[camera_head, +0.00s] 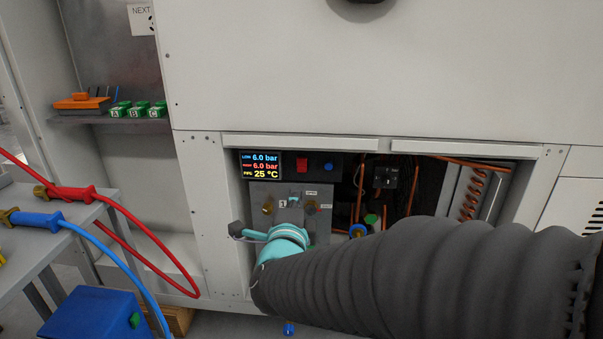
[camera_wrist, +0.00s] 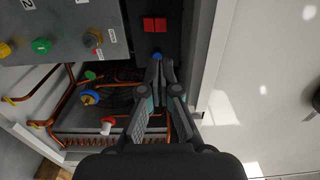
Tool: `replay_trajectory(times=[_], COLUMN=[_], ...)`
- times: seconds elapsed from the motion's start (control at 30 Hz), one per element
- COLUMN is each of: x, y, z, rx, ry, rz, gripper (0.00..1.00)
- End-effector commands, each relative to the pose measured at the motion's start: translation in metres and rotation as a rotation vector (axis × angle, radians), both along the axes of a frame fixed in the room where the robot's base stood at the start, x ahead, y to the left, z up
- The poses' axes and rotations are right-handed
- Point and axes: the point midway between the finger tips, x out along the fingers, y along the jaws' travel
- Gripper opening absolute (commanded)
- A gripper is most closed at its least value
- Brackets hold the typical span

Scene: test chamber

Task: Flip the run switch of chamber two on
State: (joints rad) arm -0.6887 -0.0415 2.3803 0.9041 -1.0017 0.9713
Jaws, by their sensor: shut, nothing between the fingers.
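A red rocker switch (camera_head: 302,163) sits on the black strip right of the display; it also shows in the wrist view (camera_wrist: 155,24). I cannot read a chamber number on it or tell its position. A blue round button (camera_head: 329,167) is beside it, also in the wrist view (camera_wrist: 157,56). My gripper (camera_wrist: 158,66) is shut and empty. Its fingertips appear close to the blue button in the wrist view, with the red switch beyond; contact cannot be told.
The display (camera_head: 260,165) reads 6.0 bar twice and 25 °C. A grey panel (camera_head: 262,223) with knobs is below it. Copper pipes (camera_wrist: 54,86) and a blue valve (camera_wrist: 90,97) crowd the open bay. Red (camera_head: 150,235) and blue hoses hang at left.

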Motion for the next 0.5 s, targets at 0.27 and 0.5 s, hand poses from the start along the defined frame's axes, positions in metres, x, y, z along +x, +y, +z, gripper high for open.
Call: replay_trajectory(times=[0.27, 0.5], x=[0.034, 0.079], y=[-0.002, -0.004], z=[0.000, -0.001], rx=[-0.002, -0.003], ry=[0.001, 0.001], rz=[-0.003, -0.003], gripper=[0.00, 0.00])
